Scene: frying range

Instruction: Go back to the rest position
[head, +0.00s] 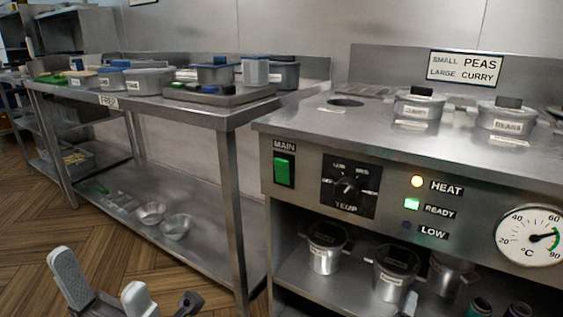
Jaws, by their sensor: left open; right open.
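My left gripper (104,287) is at the lower left, low in front of the steel table. Its two pale grey fingers stand wide apart, open, with nothing between them. Neither gripper is seen touching anything.
The steel table (226,113) holds lidded containers and a tray (222,97); bowls (176,227) sit on its lower shelf. The range (310,118) stands at the right, with lidded pots (419,104) on top and pots (326,250) below. Wooden floor (42,236) is clear at left.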

